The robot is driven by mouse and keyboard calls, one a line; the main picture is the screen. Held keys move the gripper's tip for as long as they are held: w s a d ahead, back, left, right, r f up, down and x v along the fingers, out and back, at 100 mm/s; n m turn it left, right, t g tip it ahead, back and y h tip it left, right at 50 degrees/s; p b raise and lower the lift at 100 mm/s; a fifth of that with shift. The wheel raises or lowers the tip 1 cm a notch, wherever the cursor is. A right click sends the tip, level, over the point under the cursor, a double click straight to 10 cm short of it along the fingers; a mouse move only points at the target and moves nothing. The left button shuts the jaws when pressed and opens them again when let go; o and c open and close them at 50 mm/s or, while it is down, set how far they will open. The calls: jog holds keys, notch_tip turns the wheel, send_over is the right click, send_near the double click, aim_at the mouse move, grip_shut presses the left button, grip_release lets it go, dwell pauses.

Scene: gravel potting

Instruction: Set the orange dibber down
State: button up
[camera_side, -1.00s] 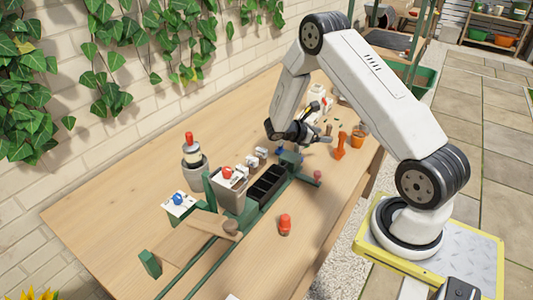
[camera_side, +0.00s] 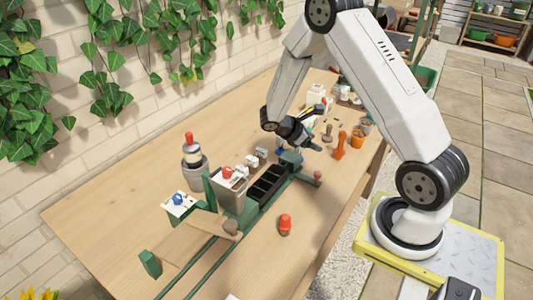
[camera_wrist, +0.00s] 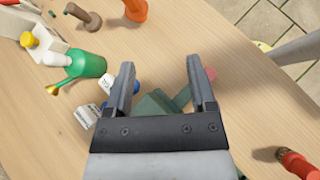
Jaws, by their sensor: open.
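My gripper (camera_side: 312,145) is over the far end of the green fixture, apart from the dibber. In the wrist view my gripper (camera_wrist: 160,65) has its fingers spread wide with nothing held. A dark green block (camera_wrist: 155,107) of the fixture shows below and between the fingers.
A brown wooden tool (camera_side: 327,132) and an orange pot (camera_side: 358,139) stand near the dibber. A green watering can (camera_wrist: 88,64) is left of the fingers. A pink knob (camera_wrist: 210,73) is by the right finger.

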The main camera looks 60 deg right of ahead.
jog(key=s+a+r+m+t+y, duration=0.1)
jog(key=a+r+m+t+y, duration=0.1)
jog(key=a, duration=0.6)
jog(key=s+a+r+m+t+y, duration=0.1)
jog(key=a+r+m+t+y, duration=0.2)
jog(key=a, duration=0.5)
jog(key=s+a+r+m+t+y, duration=0.1)
jog(key=a+r+m+t+y, duration=0.2)
jog(key=a, duration=0.5)
jog(key=shift+a+m+t+y, duration=0.15)
jog(key=shift+m+t+y, duration=0.15)
jog(key=shift+m, duration=0.3)
